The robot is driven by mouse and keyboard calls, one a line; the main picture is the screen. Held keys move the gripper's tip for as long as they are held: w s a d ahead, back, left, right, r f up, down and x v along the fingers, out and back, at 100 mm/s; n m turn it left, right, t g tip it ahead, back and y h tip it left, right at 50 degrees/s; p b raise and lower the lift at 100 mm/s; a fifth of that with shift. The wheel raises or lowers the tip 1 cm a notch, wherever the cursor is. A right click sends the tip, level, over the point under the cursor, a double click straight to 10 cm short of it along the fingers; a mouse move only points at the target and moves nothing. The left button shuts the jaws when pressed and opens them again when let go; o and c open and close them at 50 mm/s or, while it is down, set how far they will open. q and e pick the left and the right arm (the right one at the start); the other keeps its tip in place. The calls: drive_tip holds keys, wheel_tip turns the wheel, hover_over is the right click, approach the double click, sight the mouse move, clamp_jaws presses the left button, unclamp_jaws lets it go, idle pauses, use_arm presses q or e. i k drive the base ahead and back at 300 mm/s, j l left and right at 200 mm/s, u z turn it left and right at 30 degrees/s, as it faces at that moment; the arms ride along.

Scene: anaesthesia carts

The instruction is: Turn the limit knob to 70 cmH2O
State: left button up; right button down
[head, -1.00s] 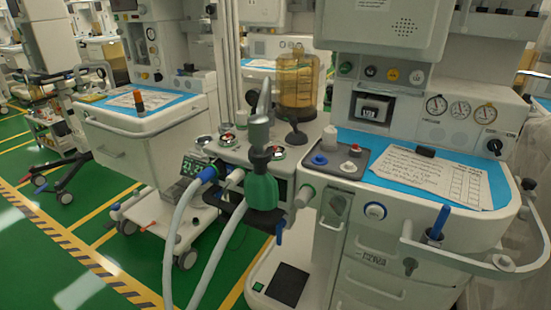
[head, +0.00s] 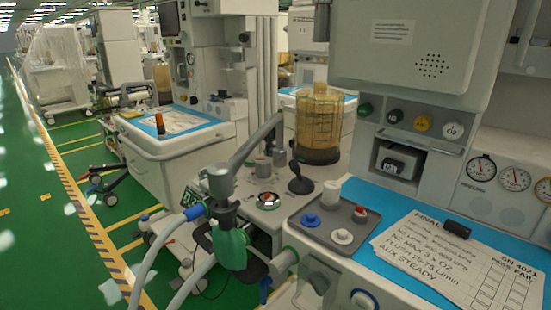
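The anaesthesia cart stands in front of me in the head view. Its breathing block (head: 240,200) carries a round dial-like knob (head: 267,201) with a green, white and red ring. A grey knob with a red top (head: 263,166) stands behind it. I cannot tell for sure which is the limit knob, and no scale value is readable. A black lever-like part (head: 299,178) stands to the right. Neither of my grippers is in view.
An amber canister (head: 318,125) rises behind. A grey tray (head: 325,238) and a paper sheet (head: 460,260) lie on the blue worktop. Green floor (head: 35,240) is open at left.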

sight(263, 165)
drive_tip(key=i+j+z, duration=0.1)
drive_tip(key=z, duration=0.25)
drive_tip(key=j+z, duration=0.55)
drive_tip(key=z, duration=0.15)
drive_tip(key=j+z, duration=0.2)
drive_tip(key=j, duration=0.65)
drive_tip(key=j+z, duration=0.2)
drive_tip(key=j, duration=0.7)
drive_tip(key=k+j+z, duration=0.2)
drive_tip(key=j, duration=0.65)
drive_tip(key=i, duration=0.1)
